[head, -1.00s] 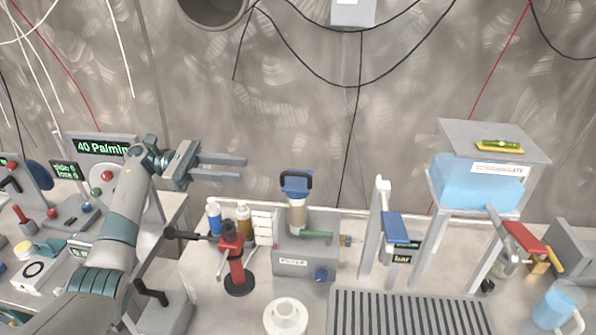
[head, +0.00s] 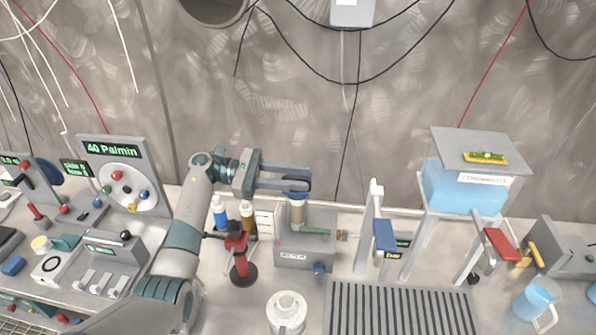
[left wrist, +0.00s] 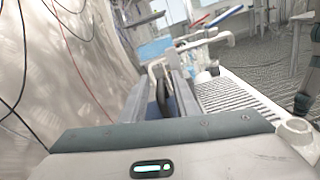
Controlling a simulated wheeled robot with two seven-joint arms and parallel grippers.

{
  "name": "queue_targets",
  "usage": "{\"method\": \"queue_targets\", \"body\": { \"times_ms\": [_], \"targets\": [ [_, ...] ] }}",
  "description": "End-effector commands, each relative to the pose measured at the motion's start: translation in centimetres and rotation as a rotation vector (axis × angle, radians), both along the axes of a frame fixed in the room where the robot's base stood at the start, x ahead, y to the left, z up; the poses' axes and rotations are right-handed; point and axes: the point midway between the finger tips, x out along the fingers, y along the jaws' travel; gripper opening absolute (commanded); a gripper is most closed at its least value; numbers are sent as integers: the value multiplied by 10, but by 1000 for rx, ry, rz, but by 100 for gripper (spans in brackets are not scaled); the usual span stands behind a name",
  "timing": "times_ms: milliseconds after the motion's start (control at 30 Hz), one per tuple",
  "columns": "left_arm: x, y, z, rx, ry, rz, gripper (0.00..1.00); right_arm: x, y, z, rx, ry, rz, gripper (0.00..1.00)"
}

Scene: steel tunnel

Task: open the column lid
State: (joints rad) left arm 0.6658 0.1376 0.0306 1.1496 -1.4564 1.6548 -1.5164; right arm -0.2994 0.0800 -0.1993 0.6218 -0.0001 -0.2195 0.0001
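The column (head: 297,212) stands upright on a grey block in the middle of the bench. Its blue lid (head: 296,194) is on top, partly hidden behind my left gripper. My left gripper (head: 308,182) reaches in from the left at lid height, fingers level and apart. In the left wrist view the lid's black handle (left wrist: 167,92) shows between the two fingers (left wrist: 160,80). The fingers look spread around the handle; a firm grip is not visible. My right gripper is not in view.
A red stand (head: 238,258) and bottles (head: 219,212) are left of the column, below my arm. A blue-handled frame (head: 385,237), a drain grate (head: 400,310) and a raised blue tank (head: 462,190) are to the right. A white round jar (head: 286,312) stands in front.

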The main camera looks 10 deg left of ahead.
Motion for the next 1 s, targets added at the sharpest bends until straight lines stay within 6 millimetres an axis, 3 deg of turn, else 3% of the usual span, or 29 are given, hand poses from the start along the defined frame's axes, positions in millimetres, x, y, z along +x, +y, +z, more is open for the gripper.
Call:
{"method": "queue_targets", "body": {
  "times_ms": [400, 533, 1000],
  "targets": [
    [0, -5, -1, 1, 1, 0, 28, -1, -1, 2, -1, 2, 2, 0],
    [0, -5, -1, 1, 1, 1, 0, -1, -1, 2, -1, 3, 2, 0],
    [1, -9, -1, 1, 13, 1, 0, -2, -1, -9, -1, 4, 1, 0]
  ]
}}
